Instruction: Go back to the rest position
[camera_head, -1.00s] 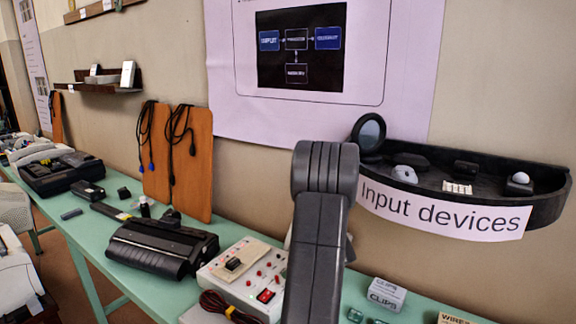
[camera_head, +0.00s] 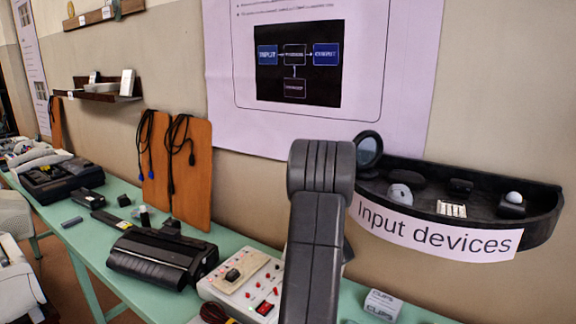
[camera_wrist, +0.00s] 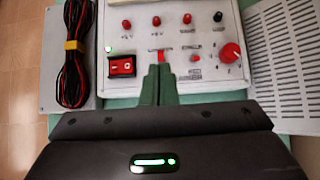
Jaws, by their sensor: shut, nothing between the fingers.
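My gripper (camera_wrist: 157,84) shows in the wrist view with its two green fingers close together and nothing between them. It is over the lower edge of a white control panel (camera_wrist: 205,35) with red knobs and a red rocker switch (camera_wrist: 121,66). I cannot tell whether the fingertips touch the panel. In the head view my grey arm stands upright in the middle and hides part of the same control panel (camera_head: 240,283). The gripper itself is hidden there.
A green table (camera_head: 88,237) runs along the wall. A black device (camera_head: 163,255) stands left of the panel. A black shelf (camera_head: 530,225) labelled "Input devices" juts from the wall at right. Bundled red-black cable (camera_wrist: 73,50) lies beside the panel. A small white box (camera_head: 383,304) is at lower right.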

